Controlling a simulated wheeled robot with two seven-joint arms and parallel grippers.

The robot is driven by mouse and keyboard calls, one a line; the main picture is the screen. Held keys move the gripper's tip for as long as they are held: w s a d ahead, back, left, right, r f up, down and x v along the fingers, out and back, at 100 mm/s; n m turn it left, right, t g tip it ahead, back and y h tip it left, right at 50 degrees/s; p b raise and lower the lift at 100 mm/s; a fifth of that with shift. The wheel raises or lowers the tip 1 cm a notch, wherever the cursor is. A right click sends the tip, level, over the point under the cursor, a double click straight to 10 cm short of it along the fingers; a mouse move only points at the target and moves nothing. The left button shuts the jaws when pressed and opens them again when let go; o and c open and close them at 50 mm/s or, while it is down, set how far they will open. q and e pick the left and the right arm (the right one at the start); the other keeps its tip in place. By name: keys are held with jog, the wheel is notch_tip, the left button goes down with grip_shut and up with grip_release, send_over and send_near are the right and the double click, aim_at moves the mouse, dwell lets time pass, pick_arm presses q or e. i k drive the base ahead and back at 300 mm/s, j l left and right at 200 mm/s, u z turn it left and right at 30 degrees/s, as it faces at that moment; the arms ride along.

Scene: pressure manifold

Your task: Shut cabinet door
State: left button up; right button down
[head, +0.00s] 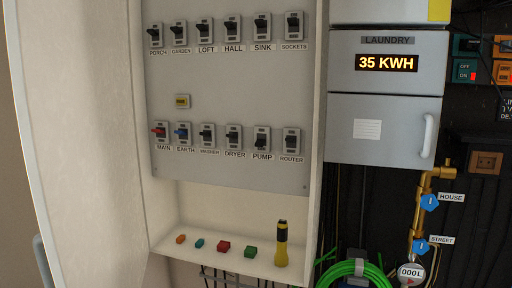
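The cabinet (313,120) stands open in the head view, its inside facing me. Its white door (75,130) is swung open and fills the left of the view. A grey-blue bar, perhaps the door's handle (43,262), shows at the lower left edge. Inside is a grey panel (220,82) with two rows of labelled switches. A shelf (205,259) below holds small coloured pieces and a yellow-and-black torch (281,245). Neither of my grippers is in view.
Right of the cabinet is a grey laundry unit (385,128) with a handle and a lit "35 KWH" display (387,63). Brass pipework (420,205) with blue valves, a gauge (410,273) and a coiled green hose (355,270) are at the lower right.

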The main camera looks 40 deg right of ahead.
aim_at(69, 63)
jog(key=k, duration=0.65)
jog(key=z, duration=1.35)
jog(key=k+j, duration=0.1)
jog(key=j, duration=2.3)
jog(key=k, duration=0.05)
